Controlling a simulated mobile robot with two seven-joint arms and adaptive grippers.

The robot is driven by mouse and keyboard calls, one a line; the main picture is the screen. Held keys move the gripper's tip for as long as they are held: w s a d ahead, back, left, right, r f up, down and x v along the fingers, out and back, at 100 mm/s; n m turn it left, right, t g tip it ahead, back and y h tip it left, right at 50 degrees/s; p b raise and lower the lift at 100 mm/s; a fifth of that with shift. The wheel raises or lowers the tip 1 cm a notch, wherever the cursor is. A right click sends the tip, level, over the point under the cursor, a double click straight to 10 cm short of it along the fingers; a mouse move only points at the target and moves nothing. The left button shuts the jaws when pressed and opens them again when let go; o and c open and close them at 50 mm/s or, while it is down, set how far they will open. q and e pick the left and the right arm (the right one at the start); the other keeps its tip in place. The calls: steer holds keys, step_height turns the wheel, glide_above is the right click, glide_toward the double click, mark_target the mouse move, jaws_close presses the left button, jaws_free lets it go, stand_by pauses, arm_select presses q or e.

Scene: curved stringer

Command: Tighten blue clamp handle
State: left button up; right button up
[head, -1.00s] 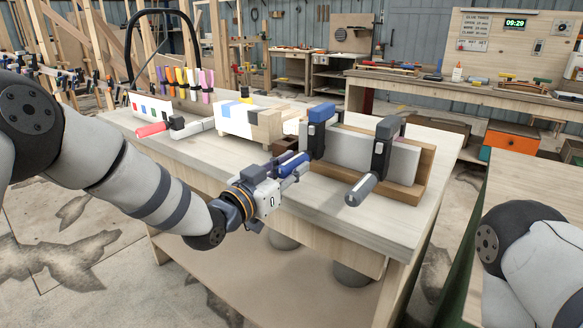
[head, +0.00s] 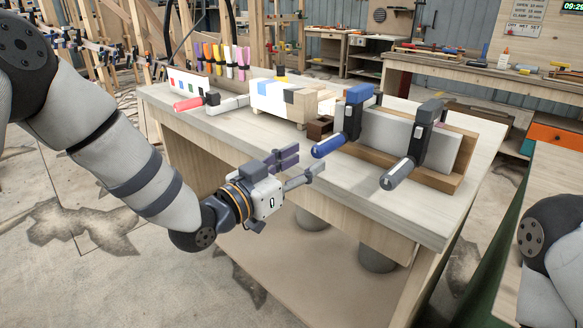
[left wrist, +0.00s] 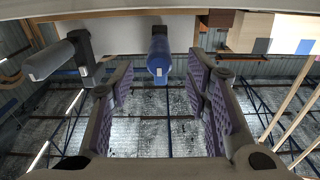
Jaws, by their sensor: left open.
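The blue clamp has a blue head (head: 359,95) and a blue handle (head: 329,146) that slants out toward the front of the workbench. It grips a grey panel (head: 410,135) against a wooden piece. My left gripper (head: 309,158) is open and empty, just short of the handle's free end. In the left wrist view the blue handle (left wrist: 158,62) appears end-on between the spread fingers, beyond their tips, with no contact visible. A second clamp with a grey handle (head: 398,174) stands to the right; its handle also shows in the left wrist view (left wrist: 48,62). My right gripper is out of view.
The workbench top (head: 235,125) is clear at the front left.

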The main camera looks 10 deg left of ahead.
arm_select(q)
steer(key=v, duration=0.4)
steer(key=shift+s, duration=0.1)
steer(key=v, duration=0.2)
steer(key=shift+s+a+p, duration=0.2)
steer(key=shift+s+p, duration=0.05)
steer(key=shift+p, duration=0.1)
